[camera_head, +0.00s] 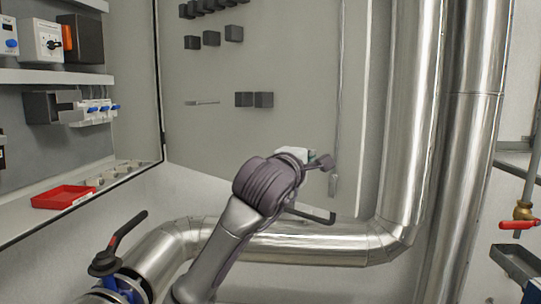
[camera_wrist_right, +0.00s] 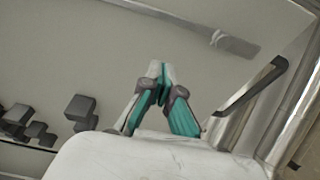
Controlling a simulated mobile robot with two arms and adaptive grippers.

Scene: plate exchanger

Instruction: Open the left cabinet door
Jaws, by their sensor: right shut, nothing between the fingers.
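A grey cabinet door panel (camera_head: 270,60) with dark blocks on its face fills the middle of the head view. It stands open beside a cabinet interior with shelves at the left; I cannot tell for sure whether it is the left door. A small grey handle (camera_head: 333,185) is near its right edge. My right gripper (camera_head: 308,155) is in front of the panel, up and left of the handle, partly hidden by my wrist. In the right wrist view its teal and grey fingers (camera_wrist_right: 165,78) are shut and empty. Contact with the panel is unclear. My left gripper is out of view.
Large metal pipes (camera_head: 410,110) stand right of the panel, and a horizontal pipe (camera_head: 310,246) crosses below it. A red tray (camera_head: 63,197) lies on a cabinet shelf. A red-handled tap (camera_head: 520,225) is at right.

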